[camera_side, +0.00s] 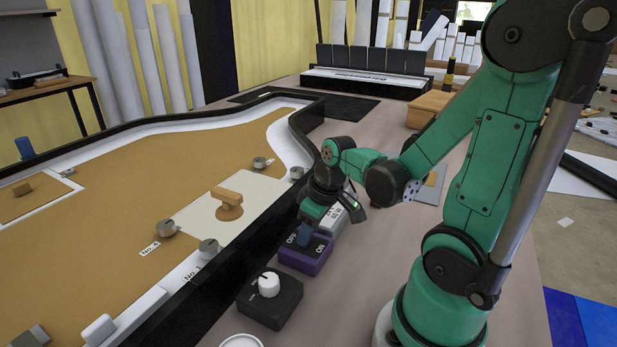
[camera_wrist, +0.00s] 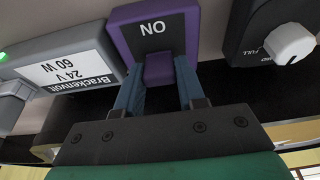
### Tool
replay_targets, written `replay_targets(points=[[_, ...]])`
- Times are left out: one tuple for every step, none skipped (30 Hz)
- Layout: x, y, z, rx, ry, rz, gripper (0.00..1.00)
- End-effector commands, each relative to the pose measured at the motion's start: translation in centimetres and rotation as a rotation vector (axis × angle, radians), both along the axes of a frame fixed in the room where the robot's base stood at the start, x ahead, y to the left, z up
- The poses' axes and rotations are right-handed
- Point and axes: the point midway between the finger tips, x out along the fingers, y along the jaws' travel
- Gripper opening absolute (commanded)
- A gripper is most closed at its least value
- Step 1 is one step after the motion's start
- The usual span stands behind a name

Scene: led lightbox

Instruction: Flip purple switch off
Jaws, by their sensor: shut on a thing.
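The purple switch (camera_side: 303,262) is a low purple box with a dark top marked OFF on the left and ON on the right in the side view. In the wrist view, the purple switch (camera_wrist: 155,20) shows ON upside down, with its purple lever (camera_wrist: 159,68) below the lettering. My gripper (camera_side: 304,234) reaches down onto the switch top, and its blue fingers stand on both sides of the lever, shut on it. The OFF side is hidden behind the fingers in the wrist view. The lever is mostly hidden in the side view.
A black dimmer box with a white knob (camera_side: 269,284) sits in front of the switch. A grey Brackenvolt power supply (camera_wrist: 70,70) stands on its other side. The black-edged lightbox (camera_side: 120,215) runs along the left. Bare bench (camera_side: 360,290) lies to the right.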

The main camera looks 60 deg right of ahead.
Motion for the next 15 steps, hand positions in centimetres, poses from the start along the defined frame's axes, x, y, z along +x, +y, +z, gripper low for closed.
replay_targets(points=[[0.2,0.0,0.0,-0.001,0.032,0.004,0.0],[0.3,0.0,0.0,0.0,0.053,0.004,0.0],[0.4,0.0,0.1,-0.002,0.083,0.004,0.0],[0.5,0.0,0.1,-0.001,0.106,0.004,0.0],[0.6,0.0,0.1,-0.001,0.13,0.004,0.0],[0.7,0.0,0.1,-0.001,0.161,0.004,0.0],[0.8,0.0,0.1,-0.001,0.185,0.003,0.0],[0.9,0.0,0.1,-0.002,0.209,0.003,0.0],[1.0,0.0,0.1,-0.001,0.24,0.003,0.0],[1.1,0.0,0.1,-0.001,0.262,0.003,0.0],[1.2,0.0,0.0,-0.001,0.285,0.002,0.0],[1.3,0.0,0.0,-0.001,0.314,0.002,0.0],[1.3,0.0,0.0,-0.001,0.334,0.003,0.0],[1.4,0.0,0.0,-0.001,0.354,0.002,0.0],[1.5,0.0,0.0,-0.001,0.38,0.002,0.0]])
